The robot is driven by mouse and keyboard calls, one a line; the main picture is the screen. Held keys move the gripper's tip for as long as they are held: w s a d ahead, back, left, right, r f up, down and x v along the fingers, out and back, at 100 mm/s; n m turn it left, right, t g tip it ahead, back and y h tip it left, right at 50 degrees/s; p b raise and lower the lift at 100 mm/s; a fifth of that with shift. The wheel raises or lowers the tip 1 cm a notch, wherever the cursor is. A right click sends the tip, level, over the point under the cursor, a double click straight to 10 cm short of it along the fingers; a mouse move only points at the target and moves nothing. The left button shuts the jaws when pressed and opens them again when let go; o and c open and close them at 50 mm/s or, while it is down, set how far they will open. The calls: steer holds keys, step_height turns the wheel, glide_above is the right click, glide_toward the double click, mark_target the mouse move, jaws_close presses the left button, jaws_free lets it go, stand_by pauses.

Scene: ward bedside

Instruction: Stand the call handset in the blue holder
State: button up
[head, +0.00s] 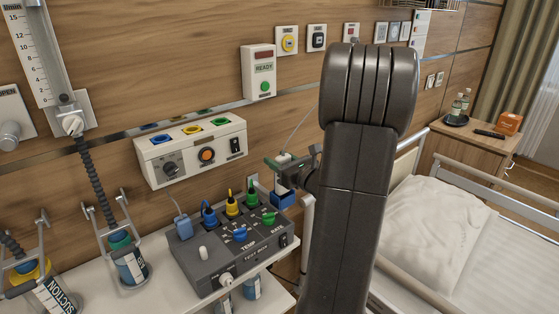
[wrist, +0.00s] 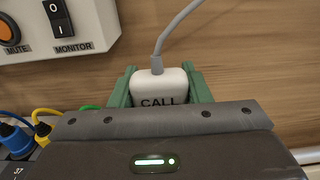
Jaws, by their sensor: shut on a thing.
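The white call handset (wrist: 160,83), marked CALL, sits between the green fingers of my gripper (wrist: 158,92) in the wrist view. Its grey cord rises from its top end. My gripper is shut on the handset. In the head view my gripper (head: 284,166) is small and partly hidden by my arm. The blue holder (head: 282,201) shows just below it, beside the bed rail. I cannot tell whether the handset's lower end is in the holder or above it. The holder is hidden in the wrist view.
A grey test box (head: 205,262) with coloured plugs stands on the shelf left of the holder. A white wall panel (head: 160,171) is above it. The bed's pillow (head: 435,228) lies to the right. Suction bottles (head: 132,267) hang at the left.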

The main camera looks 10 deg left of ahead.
steer(key=shift+f+b, duration=1.85)
steer(key=shift+f, duration=0.05)
stand_by(1.8)
steer(key=o, duration=1.1)
steer(key=v, duration=1.3)
steer(key=shift+s+d, duration=0.25)
steer(key=shift+d, duration=0.05)
steer(key=x, duration=1.3)
steer(key=shift+w+a, duration=0.25)
steer(key=shift+a, duration=0.05)
steer(key=shift+s, duration=0.1)
